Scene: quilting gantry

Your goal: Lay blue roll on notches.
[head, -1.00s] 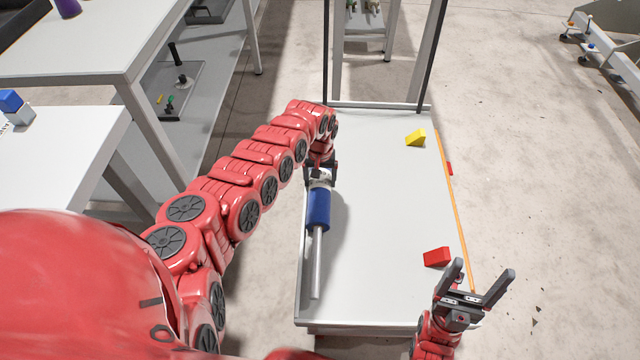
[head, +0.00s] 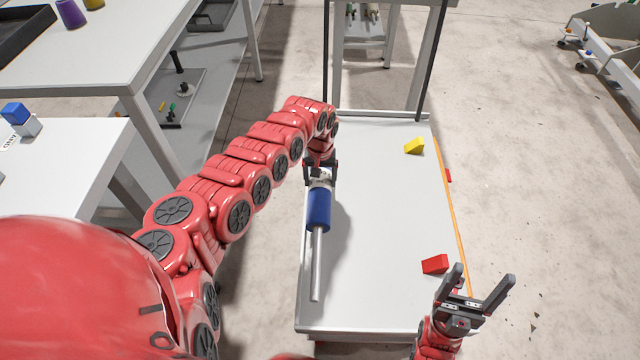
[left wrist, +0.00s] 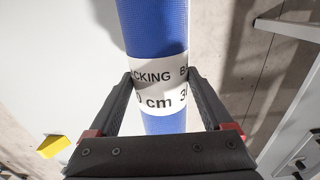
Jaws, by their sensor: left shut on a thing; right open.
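The blue roll (head: 319,210) has a white printed label band and a bare metal rod (head: 317,265) sticking out of its near end. My left gripper (head: 321,178) is shut on the roll at the label, near its far end in the head view. The roll is held over the left side of the white table, rod towards me. In the left wrist view the fingers (left wrist: 161,76) are on both sides of the label on the blue roll (left wrist: 152,25). My right gripper (head: 480,277) is open and empty by the table's near right corner. I cannot make out the notches.
The white table (head: 385,220) carries a yellow block (head: 414,146) and a red wedge (head: 435,264). An orange strip (head: 452,210) runs along its right edge. Dark uprights (head: 432,60) stand at its far end. Other tables (head: 110,60) stand at the left.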

